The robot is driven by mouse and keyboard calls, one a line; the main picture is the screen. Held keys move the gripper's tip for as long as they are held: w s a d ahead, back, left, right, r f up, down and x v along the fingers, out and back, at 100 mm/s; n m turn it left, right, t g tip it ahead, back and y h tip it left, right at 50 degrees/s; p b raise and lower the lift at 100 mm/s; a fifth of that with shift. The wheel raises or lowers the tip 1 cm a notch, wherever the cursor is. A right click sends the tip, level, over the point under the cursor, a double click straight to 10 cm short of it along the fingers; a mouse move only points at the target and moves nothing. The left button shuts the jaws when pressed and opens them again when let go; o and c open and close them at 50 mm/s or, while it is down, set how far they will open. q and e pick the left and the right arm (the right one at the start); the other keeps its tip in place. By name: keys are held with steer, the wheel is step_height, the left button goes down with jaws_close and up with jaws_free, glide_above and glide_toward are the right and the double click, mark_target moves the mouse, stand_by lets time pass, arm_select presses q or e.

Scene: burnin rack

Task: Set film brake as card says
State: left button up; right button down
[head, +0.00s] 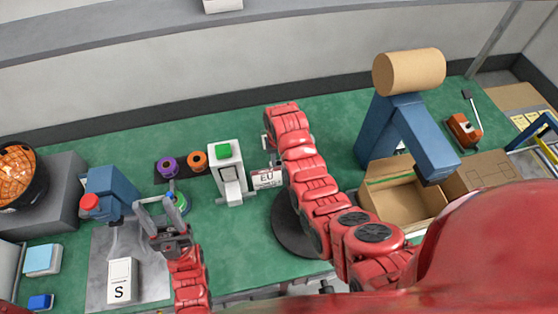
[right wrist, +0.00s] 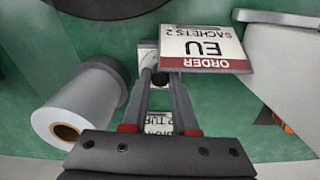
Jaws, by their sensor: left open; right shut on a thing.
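The order card (head: 265,178) stands on the green bench, right of a white machine, reading "EU". In the right wrist view the order card (right wrist: 207,49) appears upside down, reading "ORDER", "EU", "SACHETS 2". My right gripper (right wrist: 162,75) is shut around what looks like a small dark knob on a white block (right wrist: 148,49), beside the card; I take this for the film brake. Its setting cannot be read. A white roll (right wrist: 80,110) with a brown core lies beside it. My right arm hides this spot in the head view. My left gripper (head: 165,220) is open, empty, at the left.
The white machine (head: 227,165) has a green top. Purple (head: 167,164) and orange (head: 197,160) spools sit behind left. A blue device (head: 110,190) with a red knob stands left, near a white "S" box (head: 121,280). An open carton (head: 405,200) and blue stand (head: 378,130) are right.

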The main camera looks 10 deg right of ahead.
steer(key=shift+f+m+b, duration=0.2)
steer(key=shift+m+b, duration=0.3)
steer(key=shift+b, duration=0.35)
steer(key=m+b, duration=0.1)
steer(key=b, duration=0.1)
steer(key=shift+m+b, duration=0.35)
steer(key=shift+m, duration=0.05)
steer(key=shift+m+b, duration=0.55)
steer(key=shift+m, duration=0.15)
steer(key=shift+r+m, duration=0.15)
steer(key=shift+m, duration=0.75)
steer(key=c, duration=0.7)
jaws_free()
